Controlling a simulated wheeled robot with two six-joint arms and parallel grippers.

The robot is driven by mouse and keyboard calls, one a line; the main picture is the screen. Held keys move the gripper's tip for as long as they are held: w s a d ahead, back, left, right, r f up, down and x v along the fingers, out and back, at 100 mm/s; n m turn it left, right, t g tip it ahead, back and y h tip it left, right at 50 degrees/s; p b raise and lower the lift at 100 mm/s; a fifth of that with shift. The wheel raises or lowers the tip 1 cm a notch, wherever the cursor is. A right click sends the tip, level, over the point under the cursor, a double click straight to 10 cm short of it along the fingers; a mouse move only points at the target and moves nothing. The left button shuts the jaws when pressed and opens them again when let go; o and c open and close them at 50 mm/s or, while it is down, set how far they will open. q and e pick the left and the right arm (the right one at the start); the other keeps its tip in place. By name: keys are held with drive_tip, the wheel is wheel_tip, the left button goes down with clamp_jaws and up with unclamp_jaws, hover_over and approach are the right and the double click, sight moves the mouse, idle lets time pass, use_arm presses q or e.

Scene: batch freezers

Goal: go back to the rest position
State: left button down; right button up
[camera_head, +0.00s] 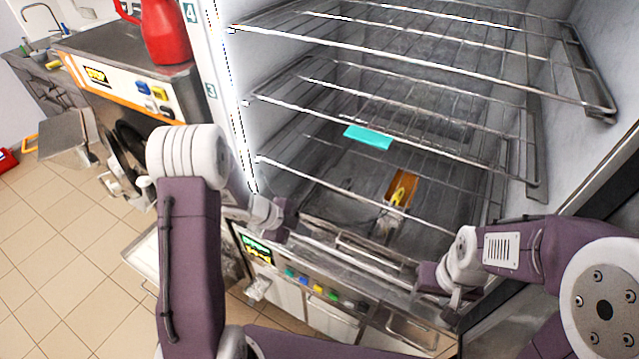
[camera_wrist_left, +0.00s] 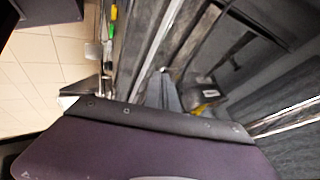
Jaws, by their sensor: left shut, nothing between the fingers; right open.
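My left gripper (camera_head: 287,218) is at the lower left front of the open freezer, by its front edge. It is shut with nothing in it. In the left wrist view its dark body fills the lower part, and a grey finger (camera_wrist_left: 162,92) shows beyond it. My right gripper (camera_head: 447,299) is at the lower right front of the freezer, pointing down and left. It is open and looks empty, though its fingers are small and partly hidden by the wrist.
The freezer has several wire shelves (camera_head: 400,122). A turquoise item (camera_head: 368,137) and an orange-brown item (camera_head: 399,188) with yellow on it are inside. Below is a panel with coloured buttons (camera_head: 318,290). A red jug (camera_head: 165,32) stands on the left counter. Tiled floor (camera_head: 60,260) is open at left.

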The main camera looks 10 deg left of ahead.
use_arm(q)
drive_tip(key=w+r+n+t+y+b, duration=0.3)
drive_tip(key=r+n+t+b, duration=0.15)
drive_tip(key=b, duration=0.25)
drive_tip(key=s+a+f+n+g+y, duration=0.1)
drive_tip(key=s+f+n+g, duration=0.2)
drive_tip(key=s+n, duration=0.5)
drive_tip(key=s+a+f+n+g+y+b, duration=0.1)
drive_tip(key=s+n+g, duration=0.3)
drive_tip(key=s+n, duration=0.4)
drive_tip(key=s+a+f+y, duration=0.1)
drive_tip(key=s, duration=0.2)
drive_tip(key=shift+s+a+f+b, duration=0.2)
drive_tip(key=shift+a+f+b, duration=0.1)
drive_tip(key=shift+f, duration=0.1)
